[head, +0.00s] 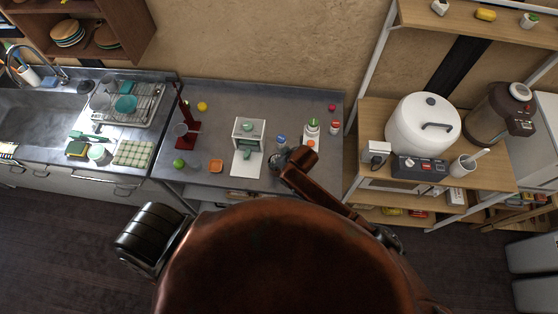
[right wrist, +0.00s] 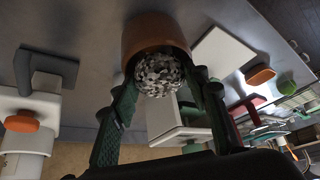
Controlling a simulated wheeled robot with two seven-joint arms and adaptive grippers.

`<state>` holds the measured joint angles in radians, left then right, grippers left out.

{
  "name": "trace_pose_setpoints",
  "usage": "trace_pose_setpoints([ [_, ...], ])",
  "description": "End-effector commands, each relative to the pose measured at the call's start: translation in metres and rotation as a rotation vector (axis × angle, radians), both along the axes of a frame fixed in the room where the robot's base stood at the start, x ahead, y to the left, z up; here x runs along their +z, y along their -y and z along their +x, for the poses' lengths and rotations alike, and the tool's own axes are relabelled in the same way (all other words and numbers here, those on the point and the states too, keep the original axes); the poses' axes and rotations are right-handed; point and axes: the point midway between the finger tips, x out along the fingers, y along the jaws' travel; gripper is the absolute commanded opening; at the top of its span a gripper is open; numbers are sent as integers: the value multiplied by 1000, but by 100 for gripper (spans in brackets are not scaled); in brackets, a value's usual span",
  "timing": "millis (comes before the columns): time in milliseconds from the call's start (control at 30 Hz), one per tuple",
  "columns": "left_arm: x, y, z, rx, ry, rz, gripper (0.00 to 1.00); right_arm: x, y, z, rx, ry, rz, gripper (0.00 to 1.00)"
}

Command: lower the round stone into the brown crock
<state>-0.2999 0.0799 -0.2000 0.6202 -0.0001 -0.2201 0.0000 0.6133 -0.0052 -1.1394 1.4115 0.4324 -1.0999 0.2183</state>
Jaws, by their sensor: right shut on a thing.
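The round stone (right wrist: 160,74), speckled black and white, sits between the two green fingers of my right gripper (right wrist: 158,88) in the right wrist view. The gripper is shut on it. The brown crock (right wrist: 146,34) is just beyond the fingertips, and the stone overlaps its mouth in the picture. I cannot tell whether the stone is inside the rim. In the head view my right gripper (head: 287,160) is a dark shape over the front of the grey counter; stone and crock cannot be made out there. My left gripper is not in view.
Left of my right gripper are a white stand (head: 249,131), an orange dish (head: 215,166), a green ball (head: 178,163) and a dark red stand (head: 187,134). A blue-capped container (head: 281,141) and a green-topped one (head: 313,126) are close by.

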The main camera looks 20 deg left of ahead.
Motion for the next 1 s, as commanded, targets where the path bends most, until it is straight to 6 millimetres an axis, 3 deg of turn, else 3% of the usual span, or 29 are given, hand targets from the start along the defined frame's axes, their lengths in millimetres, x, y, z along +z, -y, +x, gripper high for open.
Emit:
trace_pose_setpoints([
  [33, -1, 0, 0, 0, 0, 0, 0, -13, 8, -3, -3, -13, -20, 11],
  [333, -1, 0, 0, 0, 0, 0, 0, -15, 10, -4, -4, -16, -26, 11],
  [367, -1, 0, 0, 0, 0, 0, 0, -15, 10, -4, -4, -16, -27, 44],
  [633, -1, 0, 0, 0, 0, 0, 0, -15, 12, -2, -8, -15, -27, 62],
  [1000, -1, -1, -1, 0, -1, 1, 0, -12, 10, -1, -7, -12, -24, 62],
])
